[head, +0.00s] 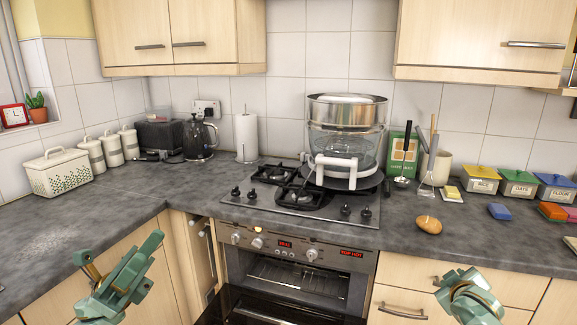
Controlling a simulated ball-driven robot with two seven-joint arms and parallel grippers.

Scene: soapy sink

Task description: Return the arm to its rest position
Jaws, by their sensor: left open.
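My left gripper (120,276) is at the lower left of the head view, in front of the cabinet doors below the counter edge. Its green jaws are apart and nothing shows between them. My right gripper (466,295) is at the lower right, in front of the drawers (403,302). It is seen at an angle that hides whether its fingers are apart. No object is visible in it. Both grippers look clear of the worktop.
The dark worktop (110,215) runs along the wall. The hob (300,203) carries a tall glass-and-steel steamer (345,135); the oven (295,275) is below. A potato-like brown item (428,224) lies right of the hob. The left worktop has bare room.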

